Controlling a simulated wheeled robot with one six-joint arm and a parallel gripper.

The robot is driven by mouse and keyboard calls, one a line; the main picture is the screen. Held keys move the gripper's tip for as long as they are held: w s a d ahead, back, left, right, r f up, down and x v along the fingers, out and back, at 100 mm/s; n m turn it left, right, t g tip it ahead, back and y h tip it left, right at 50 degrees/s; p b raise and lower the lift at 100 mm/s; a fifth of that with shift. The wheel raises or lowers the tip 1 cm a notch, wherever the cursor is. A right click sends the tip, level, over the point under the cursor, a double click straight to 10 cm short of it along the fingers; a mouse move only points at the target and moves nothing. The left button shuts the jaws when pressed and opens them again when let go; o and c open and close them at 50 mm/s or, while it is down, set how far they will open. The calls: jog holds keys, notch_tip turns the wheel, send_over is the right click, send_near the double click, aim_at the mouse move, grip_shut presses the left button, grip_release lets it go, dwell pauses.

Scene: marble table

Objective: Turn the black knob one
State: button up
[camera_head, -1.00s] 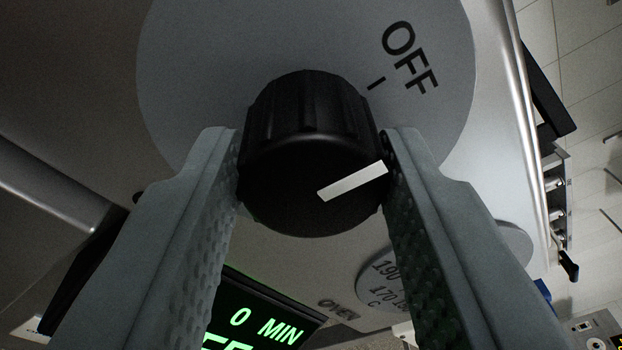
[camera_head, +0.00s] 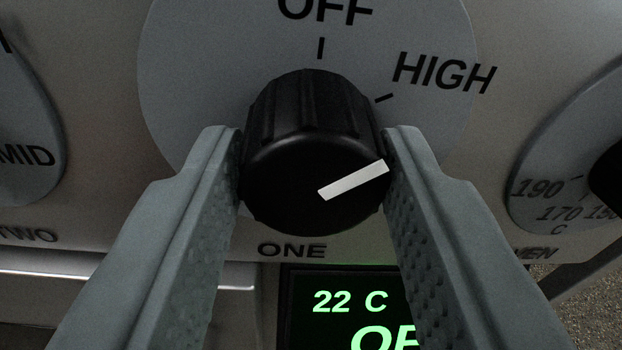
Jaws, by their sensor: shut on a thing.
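The black knob one (camera_head: 300,150) sits on a round grey dial (camera_head: 200,70) above the word ONE (camera_head: 291,250). My gripper (camera_head: 313,165) is shut on the knob, one finger at its left side and one at its right. The white pointer on the knob's face slants right and slightly up, roughly in line with the tick beside HIGH (camera_head: 443,73). The word OFF (camera_head: 325,10) is at the top of the dial, partly cut off by the frame. My fingers hide the dial's lower sides.
A lit green display (camera_head: 350,302) reading 22 C is below the knob, partly behind my right finger. A dial marked MID (camera_head: 25,155) is at the left edge. The oven temperature dial (camera_head: 550,190) with another dark knob is at the right edge.

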jog(key=shift+m, duration=0.9)
jog(key=o, duration=1)
jog(key=v, duration=1.7)
jog(key=shift+s, duration=0.2)
